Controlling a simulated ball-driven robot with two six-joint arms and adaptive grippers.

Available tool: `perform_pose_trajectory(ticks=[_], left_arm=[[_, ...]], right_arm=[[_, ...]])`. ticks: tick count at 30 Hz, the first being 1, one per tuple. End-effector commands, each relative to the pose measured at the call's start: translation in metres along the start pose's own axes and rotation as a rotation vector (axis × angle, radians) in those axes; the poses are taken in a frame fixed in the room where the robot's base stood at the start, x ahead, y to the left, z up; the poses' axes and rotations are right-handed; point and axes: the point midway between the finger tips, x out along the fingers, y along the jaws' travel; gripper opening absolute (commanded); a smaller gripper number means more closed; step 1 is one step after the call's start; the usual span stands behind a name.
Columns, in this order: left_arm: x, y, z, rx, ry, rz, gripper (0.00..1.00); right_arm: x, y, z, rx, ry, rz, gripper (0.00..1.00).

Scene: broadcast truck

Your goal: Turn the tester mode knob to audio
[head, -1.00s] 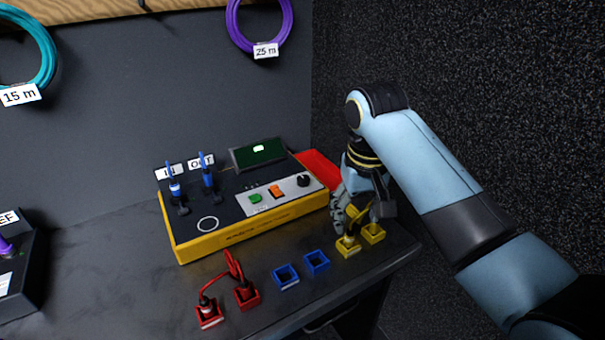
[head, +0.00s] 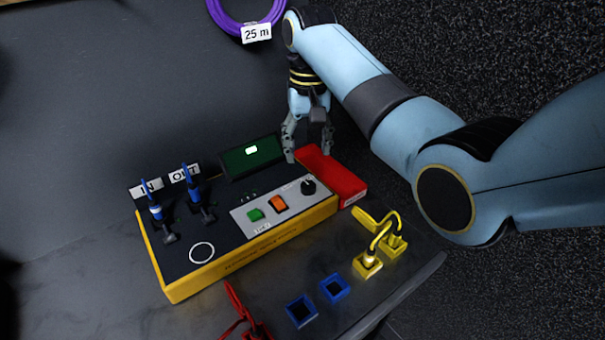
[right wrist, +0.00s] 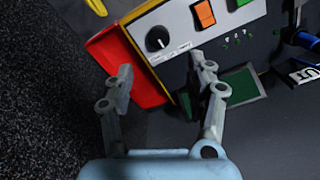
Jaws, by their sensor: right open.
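The tester (head: 190,268) is a yellow-edged box with a dark top on the bench. Its black mode knob (head: 308,187) sits at the right end of the grey panel, beside the orange and green buttons. The knob also shows in the right wrist view (right wrist: 157,39), with a white pointer mark; its label is too small to read. My right gripper (head: 308,158) is open and empty, above and behind the knob, near the red box. In the right wrist view its fingers (right wrist: 160,80) point toward the panel, apart from the knob. My left gripper is not in view.
A red box (head: 335,178) stands against the tester's right end. Blue cables are plugged in at IN and OUT on the tester. Yellow sockets (head: 368,265) with a yellow cable, blue sockets (head: 301,311) and a red cable lie in front.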

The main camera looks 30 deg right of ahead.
Motion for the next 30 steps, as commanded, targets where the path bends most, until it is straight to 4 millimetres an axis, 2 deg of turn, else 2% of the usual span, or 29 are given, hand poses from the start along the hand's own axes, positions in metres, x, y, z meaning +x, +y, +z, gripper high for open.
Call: perform_pose_trajectory(ticks=[3,7,13,19,26,30], left_arm=[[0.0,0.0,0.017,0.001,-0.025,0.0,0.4],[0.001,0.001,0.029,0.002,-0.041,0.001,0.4],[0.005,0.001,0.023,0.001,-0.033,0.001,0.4],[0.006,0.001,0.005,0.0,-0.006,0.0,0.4],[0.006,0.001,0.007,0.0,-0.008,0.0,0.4],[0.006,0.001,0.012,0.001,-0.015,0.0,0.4]], right_arm=[[0.024,0.001,0.002,0.0,-0.005,0.002,0.55],[0.051,0.0,0.001,0.0,-0.003,0.001,0.55],[0.083,0.0,0.001,0.0,-0.002,0.001,0.55],[0.095,0.0,0.001,0.0,0.0,0.001,0.55],[0.095,0.0,0.001,-0.001,0.0,0.0,0.55],[0.095,0.0,0.001,-0.001,0.0,0.0,0.38]])
